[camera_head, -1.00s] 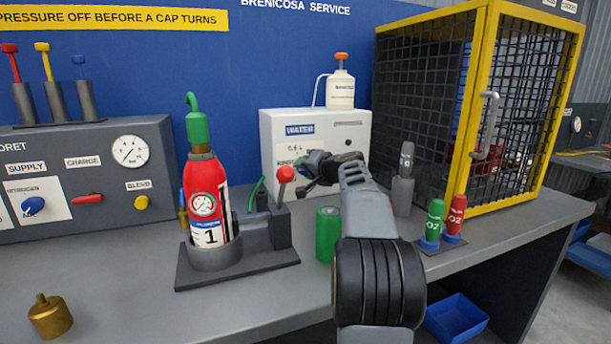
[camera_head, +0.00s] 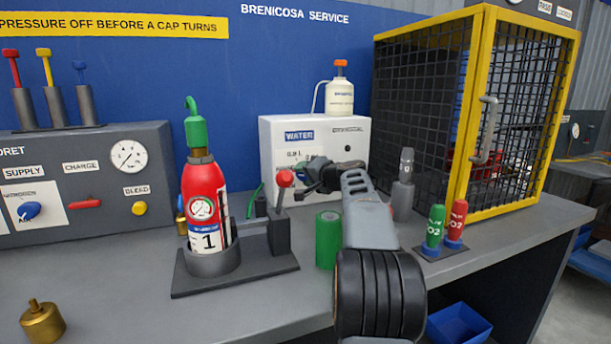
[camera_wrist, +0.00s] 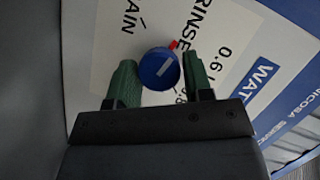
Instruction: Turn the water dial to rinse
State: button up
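The white water box (camera_head: 347,155) stands at the back of the bench, labelled WATER. Its blue dial (camera_wrist: 160,68) shows in the wrist view, with a white line on its face and a red mark at its upper right edge. The printed words RINSE, 0.6 L and a partly cut-off "AIN" surround it. My gripper (camera_wrist: 162,75) is open, with one green finger on each side of the dial. Narrow gaps seem to show beside the dial; contact is unclear. In the head view my gripper (camera_head: 308,174) is in front of the box and hides part of its panel.
A red extinguisher (camera_head: 205,190) stands in a grey holder with a red-knobbed lever (camera_head: 284,180) left of my arm. A green cylinder (camera_head: 327,240) is close beside my arm. A grey bottle (camera_head: 404,185) and a yellow-framed cage (camera_head: 478,100) are to the right.

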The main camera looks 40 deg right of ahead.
jog(key=shift+o, duration=1.4)
jog(key=v, duration=1.2)
